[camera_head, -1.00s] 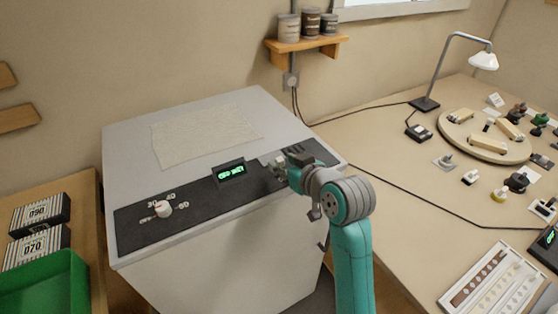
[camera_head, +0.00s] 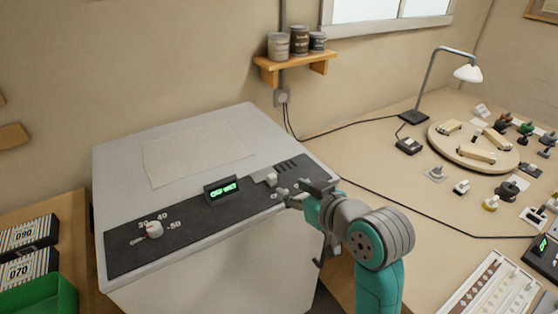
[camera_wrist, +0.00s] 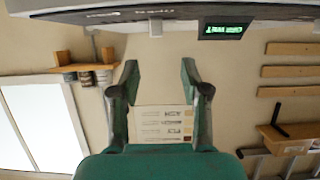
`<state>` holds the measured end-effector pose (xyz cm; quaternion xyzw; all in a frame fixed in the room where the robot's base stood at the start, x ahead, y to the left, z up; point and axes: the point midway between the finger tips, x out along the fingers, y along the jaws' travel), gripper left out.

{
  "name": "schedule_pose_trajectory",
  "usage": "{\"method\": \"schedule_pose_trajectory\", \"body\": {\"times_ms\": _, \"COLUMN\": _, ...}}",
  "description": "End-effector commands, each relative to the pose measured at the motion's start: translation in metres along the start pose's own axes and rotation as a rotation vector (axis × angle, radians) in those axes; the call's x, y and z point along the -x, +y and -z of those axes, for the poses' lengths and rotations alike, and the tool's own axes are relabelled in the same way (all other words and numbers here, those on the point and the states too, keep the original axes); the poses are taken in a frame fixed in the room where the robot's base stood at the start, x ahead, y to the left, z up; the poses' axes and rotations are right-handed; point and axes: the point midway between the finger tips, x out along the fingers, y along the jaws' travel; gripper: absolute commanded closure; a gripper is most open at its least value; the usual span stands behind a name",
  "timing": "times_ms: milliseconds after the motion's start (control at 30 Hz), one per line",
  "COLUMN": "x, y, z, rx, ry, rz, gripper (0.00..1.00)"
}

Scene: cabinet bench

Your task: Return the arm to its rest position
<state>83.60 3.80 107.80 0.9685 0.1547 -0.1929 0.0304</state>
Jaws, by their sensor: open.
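My teal arm stands in front of the grey-white cabinet (camera_head: 200,240) in the head view. My gripper (camera_head: 283,196) is at the right front end of the cabinet's dark control panel, beside a small pale switch (camera_head: 271,179). In the wrist view my gripper (camera_wrist: 160,68) has its two dark teal fingers spread apart, with nothing held between them. The green-lit display (camera_head: 222,188) is left of the gripper and also shows at the top of the wrist view (camera_wrist: 223,28). A white dial (camera_head: 153,229) sits at the panel's left. Exact fingertip clearance from the panel is hard to tell.
A bench (camera_head: 395,185) at right holds a desk lamp (camera_head: 468,73), a round board (camera_head: 472,148) and several small parts. A wall shelf (camera_head: 293,66) with cans is behind the cabinet. A green bin (camera_head: 40,297) stands at lower left. A cloth (camera_head: 197,155) lies on the cabinet top.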

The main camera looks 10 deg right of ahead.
Motion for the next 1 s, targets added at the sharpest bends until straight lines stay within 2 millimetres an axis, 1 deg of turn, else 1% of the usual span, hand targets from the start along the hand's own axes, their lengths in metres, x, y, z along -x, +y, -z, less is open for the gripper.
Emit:
{"method": "schedule_pose_trajectory", "body": {"times_ms": 133, "x": -0.001, "y": 0.0, "z": -0.003, "rx": -0.003, "ry": -0.001, "rz": -0.001, "gripper": 0.54}}
{"method": "schedule_pose_trajectory", "body": {"times_ms": 267, "x": -0.002, "y": -0.001, "z": -0.021, "rx": -0.024, "ry": 0.0, "rz": -0.012, "gripper": 0.54}}
{"method": "schedule_pose_trajectory", "body": {"times_ms": 467, "x": 0.0, "y": -0.004, "z": -0.076, "rx": -0.084, "ry": 0.012, "rz": -0.054, "gripper": 0.54}}
{"method": "schedule_pose_trajectory", "body": {"times_ms": 600, "x": 0.008, "y": -0.007, "z": -0.116, "rx": -0.117, "ry": 0.023, "rz": -0.089, "gripper": 0.54}}
{"method": "schedule_pose_trajectory", "body": {"times_ms": 667, "x": 0.013, "y": -0.009, "z": -0.132, "rx": -0.13, "ry": 0.028, "rz": -0.104, "gripper": 0.54}}
{"method": "schedule_pose_trajectory", "body": {"times_ms": 700, "x": 0.017, "y": -0.01, "z": -0.143, "rx": -0.137, "ry": 0.031, "rz": -0.114, "gripper": 0.54}}
{"method": "schedule_pose_trajectory", "body": {"times_ms": 867, "x": 0.037, "y": -0.015, "z": -0.185, "rx": -0.161, "ry": 0.042, "rz": -0.156, "gripper": 0.54}}
{"method": "schedule_pose_trajectory", "body": {"times_ms": 1000, "x": 0.059, "y": -0.021, "z": -0.218, "rx": -0.173, "ry": 0.05, "rz": -0.191, "gripper": 0.54}}
